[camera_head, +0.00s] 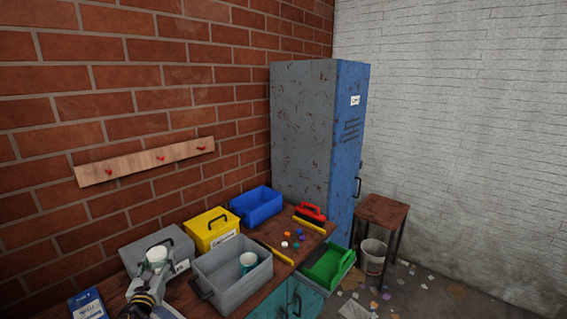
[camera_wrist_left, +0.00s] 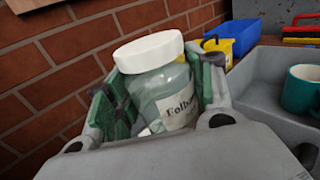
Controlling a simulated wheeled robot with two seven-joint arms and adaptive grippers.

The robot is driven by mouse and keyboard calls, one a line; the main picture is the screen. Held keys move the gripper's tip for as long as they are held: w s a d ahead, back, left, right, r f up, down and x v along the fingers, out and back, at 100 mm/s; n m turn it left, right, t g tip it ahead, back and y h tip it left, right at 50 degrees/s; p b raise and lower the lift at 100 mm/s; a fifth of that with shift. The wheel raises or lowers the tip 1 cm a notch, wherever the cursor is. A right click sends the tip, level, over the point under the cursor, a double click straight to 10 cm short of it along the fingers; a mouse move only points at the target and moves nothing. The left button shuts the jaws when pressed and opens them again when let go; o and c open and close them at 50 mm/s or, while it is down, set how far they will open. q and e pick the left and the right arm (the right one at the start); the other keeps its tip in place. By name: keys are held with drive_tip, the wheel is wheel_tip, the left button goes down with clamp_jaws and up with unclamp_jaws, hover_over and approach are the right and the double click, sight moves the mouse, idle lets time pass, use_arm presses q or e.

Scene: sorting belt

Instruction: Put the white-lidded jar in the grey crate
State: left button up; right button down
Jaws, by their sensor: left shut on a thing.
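The white-lidded jar (camera_wrist_left: 165,88) is clear glass with a printed label, and it stands slightly tilted between the green-padded fingers of my left gripper (camera_wrist_left: 158,100). In the head view the jar's white lid (camera_head: 157,253) shows at the top of my left gripper (camera_head: 152,270), just left of the grey crate. The grey crate (camera_head: 218,292) is open-topped and holds a teal mug (camera_head: 248,262). In the left wrist view the crate (camera_wrist_left: 262,80) and the mug (camera_wrist_left: 303,90) are at the right. My right gripper is not in view.
A closed grey box (camera_head: 135,248), a yellow box (camera_head: 207,222) and an open blue bin (camera_head: 256,203) stand along the brick wall. Small coloured pieces (camera_head: 293,240) lie on the bench behind the crate. A green bin (camera_head: 328,265) is at the right. A blue packet (camera_head: 88,303) lies at lower left.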

use_arm(q)
drive_tip(key=s+d+f+m+h, duration=0.1)
drive_tip(key=s+d, duration=0.3)
drive_tip(key=d, duration=0.3)
drive_tip(key=s+d+f+h, duration=0.1)
drive_tip(key=s+d, duration=0.2)
drive_tip(key=d, duration=0.3)
drive_tip(key=s+d+f+m+h, duration=0.1)
drive_tip(key=s+d+f, duration=0.3)
drive_tip(key=s+f, duration=0.3)
drive_tip(key=shift+d+f, duration=0.3)
drive_tip(key=shift+f, duration=0.45)
drive_tip(key=shift+a, duration=0.1)
